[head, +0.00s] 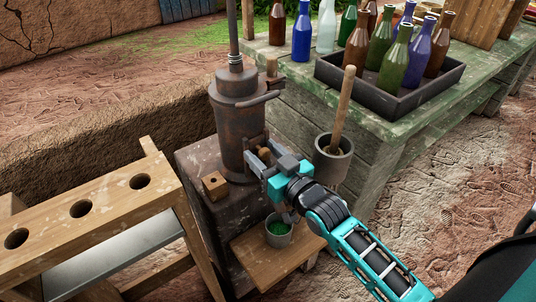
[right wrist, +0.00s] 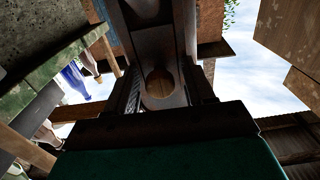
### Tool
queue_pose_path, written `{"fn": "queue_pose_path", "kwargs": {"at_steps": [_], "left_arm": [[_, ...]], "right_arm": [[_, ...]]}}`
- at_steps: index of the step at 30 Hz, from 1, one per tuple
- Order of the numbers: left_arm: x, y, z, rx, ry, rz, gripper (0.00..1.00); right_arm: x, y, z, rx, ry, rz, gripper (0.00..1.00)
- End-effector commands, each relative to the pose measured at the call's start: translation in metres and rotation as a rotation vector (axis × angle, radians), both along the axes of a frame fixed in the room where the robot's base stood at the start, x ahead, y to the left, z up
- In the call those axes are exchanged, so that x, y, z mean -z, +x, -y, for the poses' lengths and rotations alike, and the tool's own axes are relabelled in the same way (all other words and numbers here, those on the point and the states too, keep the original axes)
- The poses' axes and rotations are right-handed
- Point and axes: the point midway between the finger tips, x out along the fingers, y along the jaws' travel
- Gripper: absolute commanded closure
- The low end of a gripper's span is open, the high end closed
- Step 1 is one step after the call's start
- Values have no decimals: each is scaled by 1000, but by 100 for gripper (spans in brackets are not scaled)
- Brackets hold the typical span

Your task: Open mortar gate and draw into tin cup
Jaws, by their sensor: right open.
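The mortar vessel (head: 236,112) is a rusty, upright metal cylinder on a dark block, with a rod rising from its top. A round wooden knob (head: 264,153) sits low on its front, apparently on the gate. My right gripper (head: 268,158) is open with its fingers around that knob; in the right wrist view the knob (right wrist: 160,84) shows between the fingers. Whether they touch it is unclear. A small grey tin cup (head: 279,238), green inside, stands on a low wooden shelf (head: 262,264) below the gripper. The gate itself is mostly hidden. My left gripper is out of view.
A grey pot (head: 332,162) with a wooden stick stands right of my gripper, beside a green-topped bench (head: 400,125). The bench carries a dark tray (head: 385,92) of bottles. A small wooden block (head: 215,186) lies left of the vessel. A holed wooden rack (head: 110,208) stands at left.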

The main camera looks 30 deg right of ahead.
Motion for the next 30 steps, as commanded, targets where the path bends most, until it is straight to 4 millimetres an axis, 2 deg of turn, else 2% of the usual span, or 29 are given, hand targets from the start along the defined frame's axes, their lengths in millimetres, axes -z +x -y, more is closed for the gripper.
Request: {"fn": "queue_pose_path", "kwargs": {"at_steps": [5,21,25,30], "left_arm": [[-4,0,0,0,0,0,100],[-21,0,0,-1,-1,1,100],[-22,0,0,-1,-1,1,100],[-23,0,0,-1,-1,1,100]], "right_arm": [[-1,-12,2,0,0,-1,47],[0,-107,15,0,-1,-5,47],[0,-120,17,0,0,-3,47],[0,-127,18,0,0,-1,47]]}}
